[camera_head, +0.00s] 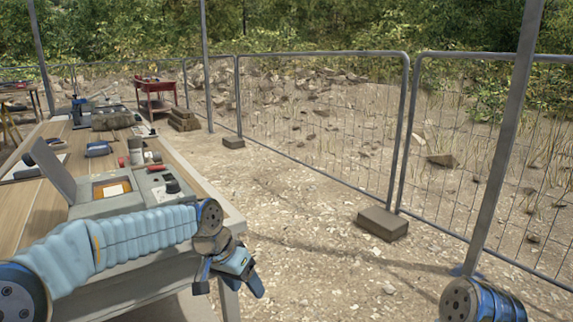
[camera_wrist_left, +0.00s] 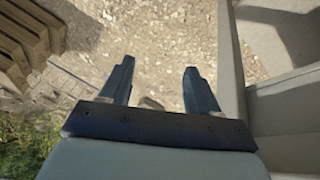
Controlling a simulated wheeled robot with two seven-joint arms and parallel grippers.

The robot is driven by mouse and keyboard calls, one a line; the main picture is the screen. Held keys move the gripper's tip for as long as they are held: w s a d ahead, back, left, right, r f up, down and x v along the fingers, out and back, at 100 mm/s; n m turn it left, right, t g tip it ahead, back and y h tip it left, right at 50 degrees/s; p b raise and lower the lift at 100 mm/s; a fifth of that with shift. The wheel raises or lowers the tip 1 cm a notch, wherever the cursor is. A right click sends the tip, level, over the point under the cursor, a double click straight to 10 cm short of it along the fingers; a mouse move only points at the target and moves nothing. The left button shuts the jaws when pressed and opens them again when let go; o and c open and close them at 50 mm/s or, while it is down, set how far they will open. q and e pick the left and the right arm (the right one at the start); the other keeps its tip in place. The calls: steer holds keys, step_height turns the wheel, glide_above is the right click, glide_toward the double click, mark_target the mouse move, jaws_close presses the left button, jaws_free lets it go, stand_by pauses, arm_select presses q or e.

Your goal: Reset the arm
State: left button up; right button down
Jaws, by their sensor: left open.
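My left arm (camera_head: 130,238) in its pale blue sleeve comes in from the left and reaches across the near corner of the table. My left gripper (camera_head: 230,290) hangs just past the table's right edge, above the gravel, pointing down. In the left wrist view its two fingers (camera_wrist_left: 160,88) are apart with nothing between them but ground beyond. Part of my right arm (camera_head: 482,300) shows as a blue and grey joint at the bottom right; its gripper is out of view.
A long wooden table (camera_head: 35,210) runs along the left. A grey open case (camera_head: 125,205) sits on it, with cans, tools and sandbags (camera_head: 113,120) further back. A red cart (camera_head: 155,95) stands behind. Wire fence (camera_head: 320,120) with block feet (camera_head: 382,223) bounds the gravel, which is clear.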

arm_select(q)
step_height(320, 180, down, 16)
steer(key=s+n, duration=0.2)
steer(key=s+a+f+n+g, duration=0.1)
steer(key=s+f+n, duration=0.4)
steer(key=s+f, duration=1.6)
steer(key=shift+s+a+f, duration=0.15)
steer(key=shift+f, duration=0.3)
